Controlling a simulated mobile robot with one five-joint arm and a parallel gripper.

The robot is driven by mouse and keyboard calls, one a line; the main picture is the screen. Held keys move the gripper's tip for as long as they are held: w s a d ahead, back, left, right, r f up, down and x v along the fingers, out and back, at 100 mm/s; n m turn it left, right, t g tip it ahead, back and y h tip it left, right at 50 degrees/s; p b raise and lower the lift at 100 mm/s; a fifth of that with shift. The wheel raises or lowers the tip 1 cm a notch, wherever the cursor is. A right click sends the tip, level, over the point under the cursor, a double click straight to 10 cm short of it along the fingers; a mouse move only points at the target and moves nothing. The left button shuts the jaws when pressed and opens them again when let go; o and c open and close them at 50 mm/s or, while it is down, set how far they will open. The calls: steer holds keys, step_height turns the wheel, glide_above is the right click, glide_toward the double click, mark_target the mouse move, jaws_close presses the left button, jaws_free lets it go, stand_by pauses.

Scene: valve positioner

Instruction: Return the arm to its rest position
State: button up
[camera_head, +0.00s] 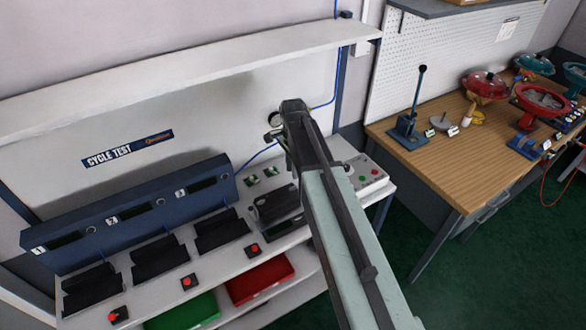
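My arm (347,245) reaches up from the bottom of the head view toward the cycle test bench. Its dark wrist end is in front of the white back panel. My gripper (273,137) is small and partly hidden by the wrist, and I cannot make out whether its fingers are open or shut. I see nothing clearly held in it. A dark box-shaped unit (272,205) sits on the bench below the wrist, partly beside the arm.
A blue console (130,212) with numbered stations stands on the white bench. Black cradles (160,257) and red buttons line its front. Green (185,312) and red (260,279) trays sit below. A shelf (180,75) hangs above. A wooden table (450,170) with valves stands right.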

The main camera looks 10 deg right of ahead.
steer(key=shift+f, duration=0.15)
steer(key=f+b, duration=0.1)
steer(key=s+f+b, duration=0.1)
steer(key=f+b, duration=0.1)
steer(key=shift+s, duration=0.1)
steer(key=s+f+n+b, duration=0.1)
steer(key=s, duration=0.2)
steer(key=s+f+n+b, duration=0.1)
steer(key=s+n, duration=0.1)
steer(key=s, duration=0.1)
steer(key=s+f+n+b, duration=0.2)
steer(key=s, duration=0.1)
steer(key=shift+s+a, duration=0.1)
steer(key=shift+s, duration=0.05)
steer(key=s+n, duration=0.1)
steer(key=n, duration=0.2)
steer(key=s+n, duration=0.1)
steer(key=n, duration=0.2)
steer(key=s+n, duration=0.2)
steer(key=n, duration=0.1)
steer(key=shift+n, duration=0.3)
steer(key=shift+s, duration=0.1)
